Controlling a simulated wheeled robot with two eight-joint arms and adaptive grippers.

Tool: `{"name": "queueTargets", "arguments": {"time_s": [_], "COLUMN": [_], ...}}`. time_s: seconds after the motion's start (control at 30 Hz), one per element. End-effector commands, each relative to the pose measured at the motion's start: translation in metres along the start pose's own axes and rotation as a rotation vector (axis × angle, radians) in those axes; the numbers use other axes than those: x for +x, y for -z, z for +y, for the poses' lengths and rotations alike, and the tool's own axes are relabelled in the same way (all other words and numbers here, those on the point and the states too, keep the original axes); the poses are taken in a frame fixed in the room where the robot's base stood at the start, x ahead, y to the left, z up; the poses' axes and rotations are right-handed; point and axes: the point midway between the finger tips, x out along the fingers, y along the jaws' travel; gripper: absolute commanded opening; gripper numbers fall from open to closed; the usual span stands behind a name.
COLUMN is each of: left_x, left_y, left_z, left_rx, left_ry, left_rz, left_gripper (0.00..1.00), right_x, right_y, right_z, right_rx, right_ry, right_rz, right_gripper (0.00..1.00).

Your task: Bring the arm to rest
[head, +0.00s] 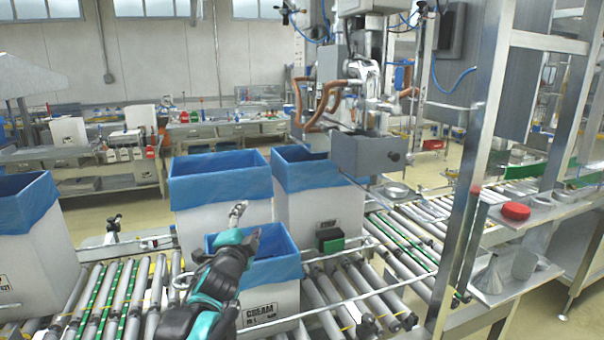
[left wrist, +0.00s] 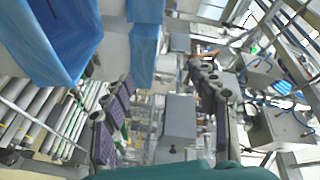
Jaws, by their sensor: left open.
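My left arm comes in from the bottom of the head view, black with teal bands. Its gripper (head: 241,224) is above the near white box (head: 270,303), whose label reads CREAM and whose rim is covered by a blue liner (head: 275,245). The arm hides part of that box. In the left wrist view the gripper (left wrist: 160,72) has its two purple-padded fingers wide apart, with nothing held between them. Blue liner (left wrist: 62,45) shows at the upper left there. My right gripper is not in view.
More blue-lined white boxes stand behind (head: 220,215), behind right (head: 335,210) and at far left (head: 30,240). Roller conveyors (head: 130,290) run under them. A metal post (head: 460,240) and a shelf with a red lid (head: 515,211) and funnel (head: 490,275) stand right.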

Motion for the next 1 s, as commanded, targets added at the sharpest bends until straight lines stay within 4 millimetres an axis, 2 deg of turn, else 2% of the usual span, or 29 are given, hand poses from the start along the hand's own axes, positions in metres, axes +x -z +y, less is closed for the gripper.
{"name": "queueTargets", "arguments": {"time_s": [0.03,0.1,0.17,0.2,0.3,0.4,0.5,0.6,0.7,1.0], "left_x": [-0.03,-0.069,-0.105,-0.13,-0.191,-0.244,-0.286,-0.313,-0.326,-0.329], "left_y": [-0.022,-0.05,-0.071,-0.083,-0.106,-0.118,-0.124,-0.125,-0.125,-0.125], "left_z": [0.011,0.032,0.056,0.074,0.121,0.166,0.202,0.226,0.237,0.24], "left_rx": [-0.11,-0.272,-0.411,-0.5,-0.704,-0.873,-0.998,-1.076,-1.114,-1.122], "left_ry": [-0.046,-0.113,-0.17,-0.208,-0.295,-0.373,-0.434,-0.475,-0.496,-0.501], "left_rz": [-0.078,-0.191,-0.288,-0.351,-0.5,-0.632,-0.735,-0.804,-0.838,-0.847], "left_gripper": [0.59,0.59,0.59,0.59,0.59,0.59,0.59,0.59,0.59,0.59], "right_x": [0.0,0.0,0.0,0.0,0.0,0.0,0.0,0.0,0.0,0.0], "right_y": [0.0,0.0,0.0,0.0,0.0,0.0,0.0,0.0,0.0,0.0], "right_z": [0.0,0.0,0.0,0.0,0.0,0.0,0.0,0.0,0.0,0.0], "right_rx": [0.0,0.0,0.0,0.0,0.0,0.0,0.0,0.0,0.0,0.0], "right_ry": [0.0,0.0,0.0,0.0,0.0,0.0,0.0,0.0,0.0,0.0], "right_rz": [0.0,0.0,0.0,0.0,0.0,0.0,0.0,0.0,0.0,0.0], "right_gripper": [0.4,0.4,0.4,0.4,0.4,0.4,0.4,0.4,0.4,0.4]}}
